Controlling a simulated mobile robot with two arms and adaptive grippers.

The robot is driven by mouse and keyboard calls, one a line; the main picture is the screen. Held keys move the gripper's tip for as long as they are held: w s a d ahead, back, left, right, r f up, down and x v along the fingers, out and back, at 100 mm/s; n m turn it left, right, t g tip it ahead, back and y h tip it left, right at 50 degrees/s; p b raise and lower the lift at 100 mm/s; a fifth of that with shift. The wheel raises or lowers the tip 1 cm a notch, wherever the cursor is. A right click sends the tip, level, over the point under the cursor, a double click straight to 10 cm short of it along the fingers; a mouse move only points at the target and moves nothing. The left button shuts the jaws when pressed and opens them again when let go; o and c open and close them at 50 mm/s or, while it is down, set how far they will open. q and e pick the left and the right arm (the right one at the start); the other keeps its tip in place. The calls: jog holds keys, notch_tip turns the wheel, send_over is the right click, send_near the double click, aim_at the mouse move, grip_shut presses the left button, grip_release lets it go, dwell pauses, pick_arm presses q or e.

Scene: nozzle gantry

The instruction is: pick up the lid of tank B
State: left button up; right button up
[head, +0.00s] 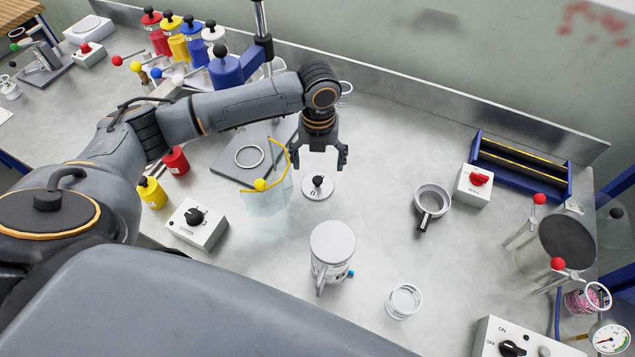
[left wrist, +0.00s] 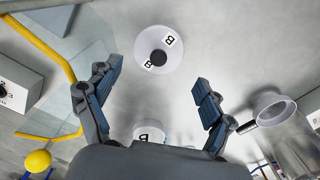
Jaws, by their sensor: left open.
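The lid (head: 317,192) is a white disc with a black knob and a letter B, lying flat on the steel bench. It also shows in the left wrist view (left wrist: 173,60), ahead of the fingers. My left gripper (head: 320,158) is open and empty, pointing down just behind and above the lid in the head view. In the left wrist view the two fingers (left wrist: 155,80) are spread apart, not touching the lid. A white part marked B (left wrist: 150,130) is partly hidden behind the gripper there. My right gripper is not in view.
A strainer-like cup (head: 432,200) is to the right. A switch box (head: 196,224) is front left.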

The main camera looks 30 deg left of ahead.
aim_at(317, 180)
pick_arm(q)
jog(key=shift+f, duration=0.75)
jog(key=f+p, duration=0.1)
jog(key=f, duration=0.3)
jog(key=shift+s+f+p, duration=0.1)
jog(key=shift+s+p, duration=0.1)
jog(key=shift+p, duration=0.2)
jog(key=shift+f, duration=0.55)
jog(key=c, duration=1)
jog(key=shift+s, duration=0.1)
grip_shut()
